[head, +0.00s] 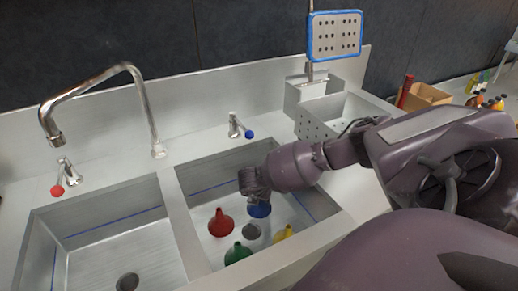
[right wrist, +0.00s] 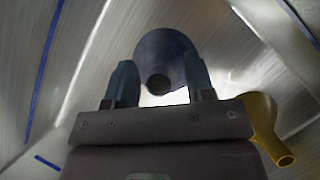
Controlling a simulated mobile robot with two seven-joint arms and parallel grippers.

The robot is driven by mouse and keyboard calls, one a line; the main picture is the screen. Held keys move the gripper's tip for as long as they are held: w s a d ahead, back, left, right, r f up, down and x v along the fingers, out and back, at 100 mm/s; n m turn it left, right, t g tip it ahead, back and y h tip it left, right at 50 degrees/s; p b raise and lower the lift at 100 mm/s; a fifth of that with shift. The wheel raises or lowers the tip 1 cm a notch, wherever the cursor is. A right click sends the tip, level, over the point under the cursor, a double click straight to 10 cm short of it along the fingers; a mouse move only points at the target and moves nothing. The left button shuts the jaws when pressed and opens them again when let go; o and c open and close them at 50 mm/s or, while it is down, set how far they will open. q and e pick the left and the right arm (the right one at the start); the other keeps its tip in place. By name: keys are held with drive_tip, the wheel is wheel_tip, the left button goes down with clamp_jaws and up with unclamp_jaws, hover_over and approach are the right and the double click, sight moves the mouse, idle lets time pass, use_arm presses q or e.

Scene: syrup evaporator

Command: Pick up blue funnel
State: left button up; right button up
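The blue funnel (head: 259,210) stands in the right-hand sink basin, its upper part hidden by my right gripper (head: 254,190). In the right wrist view the blue funnel (right wrist: 165,52) shows its spout toward the camera, between the two spread fingers of my right gripper (right wrist: 160,84). The fingers stand apart on either side of the spout, with a gap around it. Whether they touch the cone below cannot be told. My left gripper is in neither view.
A red funnel (head: 221,223), a green funnel (head: 238,252) and a yellow funnel (head: 283,233) stand close around in the same basin, near the drain (head: 252,231). The yellow funnel (right wrist: 268,125) is beside my right gripper. The basin walls and faucet (head: 150,110) are nearby.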

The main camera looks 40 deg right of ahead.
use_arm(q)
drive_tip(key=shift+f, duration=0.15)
use_arm(e)
drive_tip(key=c, duration=0.7)
drive_tip(key=shift+c, duration=0.2)
wheel_tip(320, 180, up, 9)
drive_tip(key=shift+r+p, duration=0.2)
drive_tip(key=shift+p, duration=0.65)
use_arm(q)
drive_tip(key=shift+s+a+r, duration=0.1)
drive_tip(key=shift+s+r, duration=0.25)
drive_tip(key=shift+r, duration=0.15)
use_arm(e)
drive_tip(key=shift+r, duration=0.35)
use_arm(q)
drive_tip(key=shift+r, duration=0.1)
use_arm(e)
drive_tip(key=shift+r, duration=0.1)
